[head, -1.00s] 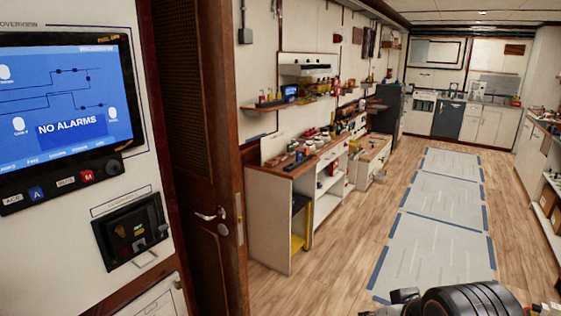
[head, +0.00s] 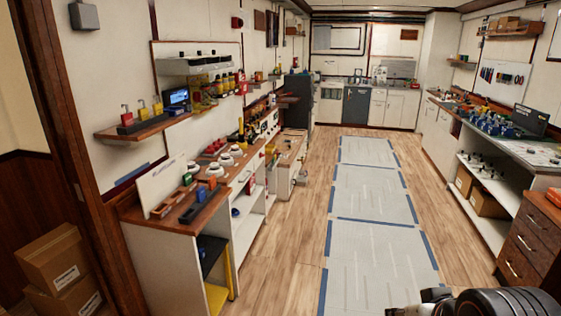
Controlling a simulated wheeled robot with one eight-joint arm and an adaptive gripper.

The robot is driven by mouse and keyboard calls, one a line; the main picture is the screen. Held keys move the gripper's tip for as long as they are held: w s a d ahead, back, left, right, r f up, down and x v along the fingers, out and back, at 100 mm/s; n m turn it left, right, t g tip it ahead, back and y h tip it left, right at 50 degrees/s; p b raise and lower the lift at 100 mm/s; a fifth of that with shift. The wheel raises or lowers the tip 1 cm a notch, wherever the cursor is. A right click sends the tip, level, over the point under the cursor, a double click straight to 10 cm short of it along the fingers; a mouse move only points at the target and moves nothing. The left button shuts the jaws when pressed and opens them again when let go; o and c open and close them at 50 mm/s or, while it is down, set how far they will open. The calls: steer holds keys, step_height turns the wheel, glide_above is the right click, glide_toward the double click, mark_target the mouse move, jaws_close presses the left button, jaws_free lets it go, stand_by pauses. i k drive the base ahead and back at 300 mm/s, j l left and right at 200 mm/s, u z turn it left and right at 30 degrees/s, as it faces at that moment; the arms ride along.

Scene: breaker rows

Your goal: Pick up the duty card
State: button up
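I cannot pick out the duty card in this view; any small card on the counters or shelves is too small to tell. My gripper's fingers are not in view.
A left workbench (head: 165,232) holds padlocks, white round parts and a leaning white panel (head: 162,187). A shelf (head: 148,127) hangs above it. A right workbench (head: 495,217) holds blue and dark items, with drawers (head: 525,238) nearer. Boxes (head: 52,262) stand at left. The floor mats (head: 373,208) are clear.

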mark_target(187, 178)
steer(key=i+l+u, duration=0.15)
steer(key=i+u, duration=0.2)
steer(key=i, duration=0.95)
steer(key=i+j, duration=0.5)
steer(key=j, duration=0.15)
steer(key=i+j, duration=0.5)
steer(key=j, duration=0.45)
steer(key=i+j, duration=0.15)
steer(key=j+z, duration=0.05)
steer(key=j, duration=0.05)
